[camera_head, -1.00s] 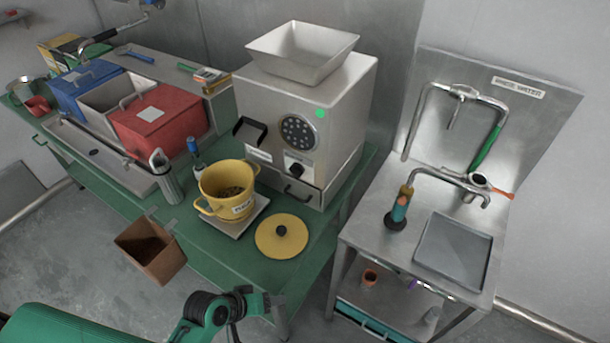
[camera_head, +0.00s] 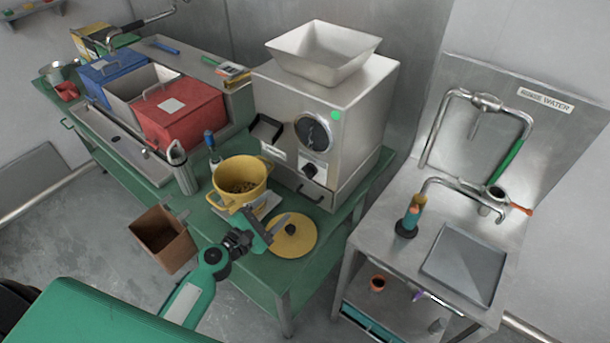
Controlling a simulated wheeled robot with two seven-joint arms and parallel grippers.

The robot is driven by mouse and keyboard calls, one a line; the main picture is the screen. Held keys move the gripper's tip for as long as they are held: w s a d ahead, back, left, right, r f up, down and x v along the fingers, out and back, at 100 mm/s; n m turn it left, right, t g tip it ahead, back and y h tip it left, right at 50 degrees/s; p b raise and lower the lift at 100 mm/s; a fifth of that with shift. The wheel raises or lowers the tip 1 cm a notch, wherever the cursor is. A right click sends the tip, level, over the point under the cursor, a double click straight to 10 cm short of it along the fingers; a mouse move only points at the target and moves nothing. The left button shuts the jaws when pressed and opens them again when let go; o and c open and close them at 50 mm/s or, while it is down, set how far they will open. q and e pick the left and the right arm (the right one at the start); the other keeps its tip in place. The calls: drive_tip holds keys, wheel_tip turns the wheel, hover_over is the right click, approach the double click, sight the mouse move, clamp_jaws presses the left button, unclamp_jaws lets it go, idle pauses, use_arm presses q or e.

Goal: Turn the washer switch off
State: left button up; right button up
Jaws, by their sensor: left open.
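The steel sink unit (camera_head: 395,235) at the right carries a plate reading "RINSE WATER". An orange lever (camera_head: 521,209) sticks out beside the cup-shaped part of its tap; I cannot tell whether this is the washer switch. The grinder (camera_head: 330,115) has a round dark disc (camera_head: 313,132) and a black knob (camera_head: 309,170) on its front. My left gripper (camera_head: 268,232) is open and empty in front of the grinder. It is over the green table's front edge, between the yellow pot (camera_head: 240,180) and the yellow lid (camera_head: 294,235). My right gripper is out of view.
The yellow pot holds beans and stands on a scale (camera_head: 262,206). A brown box (camera_head: 161,240) hangs at the green table's front. Red (camera_head: 180,112) and blue (camera_head: 108,80) bins stand at the left. A gap separates the green table from the sink unit.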

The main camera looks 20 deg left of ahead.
sight(306, 175)
use_arm(q)
drive_tip(key=shift+n, duration=0.4)
drive_tip(key=p+x, duration=0.1)
drive_tip(key=x, duration=0.3)
drive_tip(key=p+x, duration=0.1)
drive_tip(key=x, duration=0.3)
drive_tip(key=p+x, duration=0.1)
drive_tip(key=x, duration=0.3)
drive_tip(key=shift+w+a+r, duration=0.2)
drive_tip(key=shift+w+a, duration=0.1)
drive_tip(key=shift+w, duration=0.15)
drive_tip(key=shift+w+d, duration=0.25)
drive_tip(key=shift+w, duration=0.4)
drive_tip(key=shift+f, duration=0.1)
drive_tip(key=c, duration=1)
